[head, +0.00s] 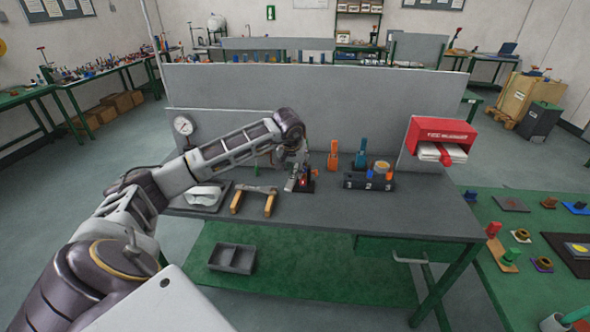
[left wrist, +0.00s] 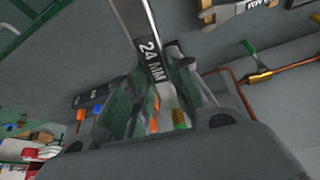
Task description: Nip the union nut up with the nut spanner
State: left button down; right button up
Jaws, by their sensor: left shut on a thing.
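My left gripper (head: 298,160) reaches over the grey bench from the left. In the left wrist view my left gripper (left wrist: 165,110) is shut on a steel spanner (left wrist: 145,45) marked 24 MM, whose shaft runs up out of the picture. A silver part of the spanner (head: 291,183) seems to show below the gripper in the head view, beside a dark block with a red spot. In the left wrist view a copper pipe (left wrist: 290,67) with a green-handled brass fitting lies to the right, apart from the spanner. I cannot make out the union nut for certain. My right gripper is out of view.
A black stand (head: 368,183) numbered 1 to 3 holds tools at the right. An orange tool (head: 333,154) stands behind. A wooden-handled item (head: 255,200) and a white item (head: 203,195) lie left. A red box (head: 440,140) and a grey panel (head: 300,105) bound the bench.

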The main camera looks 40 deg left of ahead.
aim_at(297, 165)
pick_arm(q)
jog(key=shift+w+a, duration=0.35)
jog(key=shift+w, duration=0.45)
jog(key=shift+w+a, duration=0.3)
jog(key=shift+w, duration=0.45)
dwell(0.5)
jog(key=shift+a, duration=0.15)
dwell(0.3)
jog(key=shift+s+a+m, duration=0.2)
jog(key=shift+a+m, duration=0.15)
jog(key=shift+m, duration=0.15)
jog(key=shift+a+h, duration=0.1)
jog(key=shift+h, duration=0.2)
jog(key=shift+s+a+m, duration=0.15)
jog(key=shift+a+m, duration=0.2)
jog(key=shift+m, duration=0.15)
jog(key=shift+a, duration=0.15)
jog(key=shift+s+a+m+h, duration=0.1)
jog(key=shift+a+m+h, duration=0.25)
jog(key=shift+m, duration=0.15)
jog(key=shift+s+b, duration=0.35)
dwell(0.4)
